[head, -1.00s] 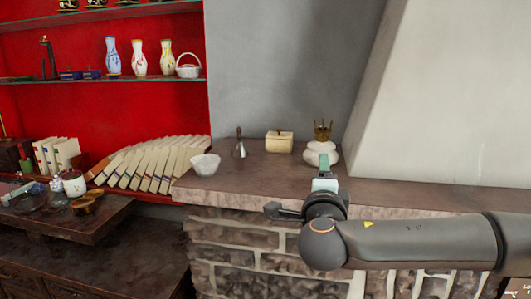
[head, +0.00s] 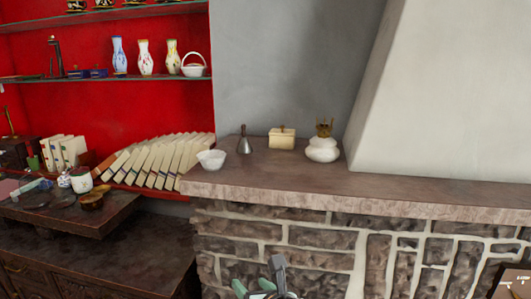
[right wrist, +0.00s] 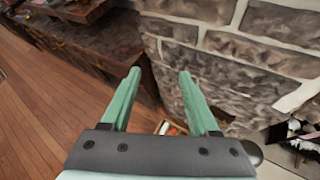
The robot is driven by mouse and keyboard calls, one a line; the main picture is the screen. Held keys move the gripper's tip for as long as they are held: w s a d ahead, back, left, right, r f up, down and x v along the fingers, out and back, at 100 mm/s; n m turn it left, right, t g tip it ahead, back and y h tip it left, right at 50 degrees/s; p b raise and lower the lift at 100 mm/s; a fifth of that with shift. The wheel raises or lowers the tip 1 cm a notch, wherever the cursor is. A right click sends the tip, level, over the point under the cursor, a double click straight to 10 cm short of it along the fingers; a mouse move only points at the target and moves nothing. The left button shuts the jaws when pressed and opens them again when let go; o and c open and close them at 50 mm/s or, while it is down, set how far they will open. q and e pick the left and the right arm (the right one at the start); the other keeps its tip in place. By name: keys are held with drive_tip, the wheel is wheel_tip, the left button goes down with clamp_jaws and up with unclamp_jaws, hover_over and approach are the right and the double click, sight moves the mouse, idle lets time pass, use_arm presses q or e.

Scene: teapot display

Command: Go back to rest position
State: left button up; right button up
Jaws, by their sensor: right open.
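My right gripper (head: 255,286) shows at the bottom edge of the head view, low in front of the stone wall under the mantel; most of its arm is out of the picture. In the right wrist view its two green fingers (right wrist: 160,80) are apart with nothing between them. A white rounded pot with a brown crown-like top (head: 322,150) stands upright on the mantel (head: 350,187), well above and apart from the gripper. My left gripper is not in view.
A white bowl (head: 211,159), a small grey bell-like thing (head: 244,146) and a cream box (head: 282,139) stand along the mantel. A dark cabinet (head: 110,255) is at the left. The stone wall (right wrist: 235,70) is close to the right finger in the wrist view; wooden floor (right wrist: 40,110) lies left.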

drive_tip(key=s+d+f+m+g+y, duration=0.1)
drive_tip(key=s+d+f+m, duration=0.1)
drive_tip(key=s+f+m, duration=0.5)
drive_tip(key=s+d+f+m+g, duration=0.1)
drive_tip(key=s+d+f+m, duration=0.15)
drive_tip(key=f+m, duration=0.85)
drive_tip(key=s+d+f+m+h, duration=0.2)
drive_tip(key=s+d+f+m, duration=0.3)
drive_tip(key=s+d+m, duration=0.2)
drive_tip(key=s+d+f+m+h, duration=0.1)
drive_tip(key=s+d+f+m, duration=0.4)
drive_tip(key=s+d+m, duration=0.3)
drive_tip(key=m, duration=0.2)
drive_tip(key=shift+f+m+h, duration=0.25)
drive_tip(key=shift+m+h, duration=0.15)
